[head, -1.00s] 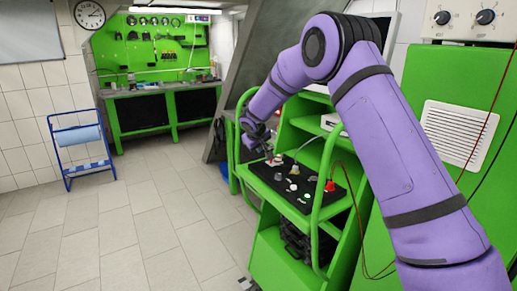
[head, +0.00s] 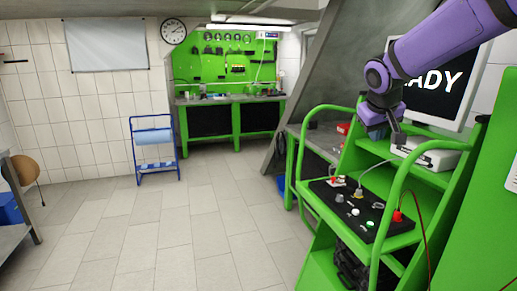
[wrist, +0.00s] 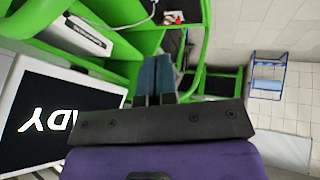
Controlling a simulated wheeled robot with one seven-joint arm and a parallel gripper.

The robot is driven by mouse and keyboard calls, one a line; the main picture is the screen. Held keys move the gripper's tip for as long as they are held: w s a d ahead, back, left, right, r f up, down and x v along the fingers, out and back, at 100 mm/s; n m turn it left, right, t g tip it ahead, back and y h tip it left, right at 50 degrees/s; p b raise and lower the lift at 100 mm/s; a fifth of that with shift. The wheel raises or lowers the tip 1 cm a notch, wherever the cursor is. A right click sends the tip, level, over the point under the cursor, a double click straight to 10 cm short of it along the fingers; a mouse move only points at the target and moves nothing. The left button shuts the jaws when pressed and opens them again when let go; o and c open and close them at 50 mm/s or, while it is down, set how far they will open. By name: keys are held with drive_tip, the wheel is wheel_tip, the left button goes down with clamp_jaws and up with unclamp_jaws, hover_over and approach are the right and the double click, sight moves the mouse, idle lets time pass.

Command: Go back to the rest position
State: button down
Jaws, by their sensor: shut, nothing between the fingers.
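My arm reaches in from the upper right in the head view. My gripper (head: 397,137) hangs in front of the green testbench (head: 375,270), above its black panel. In the wrist view my gripper (wrist: 154,62) has its two bluish fingers side by side and shut, with nothing between them. The screen (head: 440,82) behind my arm shows white letters reading "ADY", the rest covered by the arm; it also shows at the left of the wrist view (wrist: 50,120).
The black panel (head: 345,222) on the bench carries several knobs and a red plug (head: 397,215) with a cable. A white box (head: 425,155) sits on the shelf. Green rails (head: 330,110) frame the bench. A blue rack (head: 155,148) stands on the open tiled floor (head: 190,230).

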drive_tip(key=s+m+y, duration=0.1)
drive_tip(key=s+y, duration=0.1)
drive_tip(key=s, duration=3)
drive_tip(key=shift+s+d+f+m+y, duration=0.2)
drive_tip(key=shift+s+f+m+y, duration=0.1)
drive_tip(key=shift+s+f, duration=0.05)
